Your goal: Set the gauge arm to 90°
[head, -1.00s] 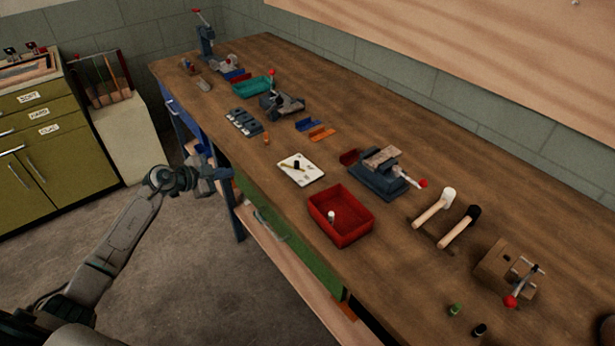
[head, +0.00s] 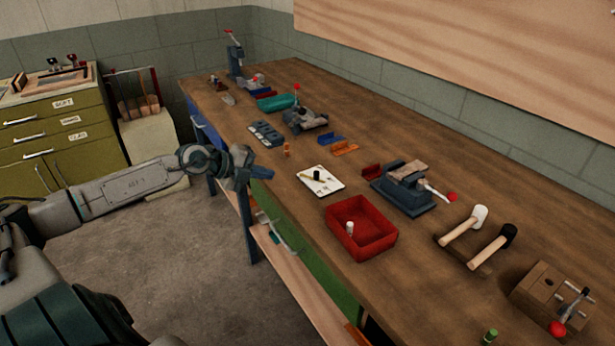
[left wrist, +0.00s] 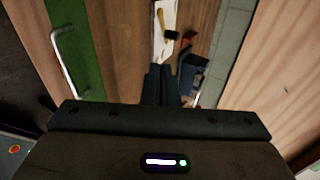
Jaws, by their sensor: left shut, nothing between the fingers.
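A white plate (head: 334,186) lies flat on the workbench, with a yellow arm (head: 318,175) and a small dark knob on it; this looks like the gauge. The arm's angle is too small to read. The plate also shows in the left wrist view (left wrist: 157,50), beyond my fingers, with the yellow arm (left wrist: 161,20) and dark knob on it. My left gripper (head: 264,173) is shut and empty at the bench's front edge, left of the plate and apart from it. In the left wrist view its fingers (left wrist: 161,84) are together. My right gripper is not in view.
A red bin (head: 374,244) stands just in front of the plate. A blue vise (head: 405,204) is to its right, with two mallets (head: 463,224) beyond. Orange and blue holders (head: 345,149) lie behind it. A drawer cabinet (head: 60,130) stands at the left.

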